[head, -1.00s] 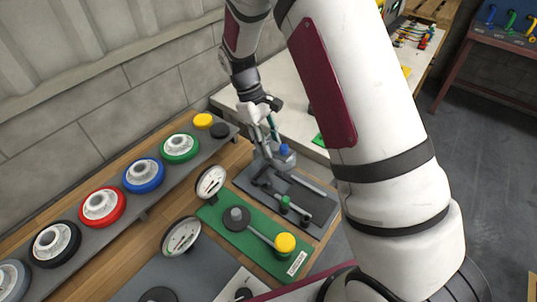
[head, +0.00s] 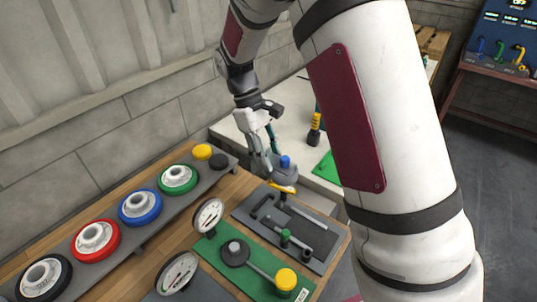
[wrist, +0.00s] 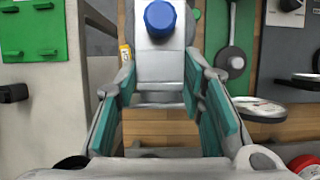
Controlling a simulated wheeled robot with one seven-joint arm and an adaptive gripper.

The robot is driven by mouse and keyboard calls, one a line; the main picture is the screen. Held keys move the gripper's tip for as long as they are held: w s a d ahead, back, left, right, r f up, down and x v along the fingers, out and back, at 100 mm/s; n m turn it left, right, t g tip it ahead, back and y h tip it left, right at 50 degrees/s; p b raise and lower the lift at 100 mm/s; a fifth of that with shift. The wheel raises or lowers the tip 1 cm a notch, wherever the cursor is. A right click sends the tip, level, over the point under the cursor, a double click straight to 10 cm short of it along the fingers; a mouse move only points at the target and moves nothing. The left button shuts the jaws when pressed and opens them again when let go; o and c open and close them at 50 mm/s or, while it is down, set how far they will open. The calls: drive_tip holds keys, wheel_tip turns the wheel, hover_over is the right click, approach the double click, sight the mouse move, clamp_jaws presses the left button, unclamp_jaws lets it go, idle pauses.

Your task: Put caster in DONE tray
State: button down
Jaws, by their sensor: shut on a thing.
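The caster (head: 285,173) appears to be the grey piece with a blue knob on top and a yellow edge under it. It hangs just above the dark grey fixture plate (head: 322,240). My gripper (head: 268,165) is shut on it from the left side. In the wrist view the caster's grey bracket (wrist: 158,65) and blue knob show between the teal-padded fingers of my gripper (wrist: 160,85). Its underside is mostly hidden. I cannot make out a DONE label; a green surface (head: 327,168) on the pale bench is partly hidden by my arm.
A grey shelf carries black, red, blue and green wheels (head: 138,205) along the wall. A green plate (head: 225,258) with a yellow knob (head: 286,279) and dial gauges (head: 208,214) stand on the wooden bench. A black-and-yellow post (head: 315,130) stands on the pale bench (head: 295,115).

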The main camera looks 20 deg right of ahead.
drive_tip(key=shift+r+p, duration=0.55)
drive_tip(key=shift+r, duration=1.7)
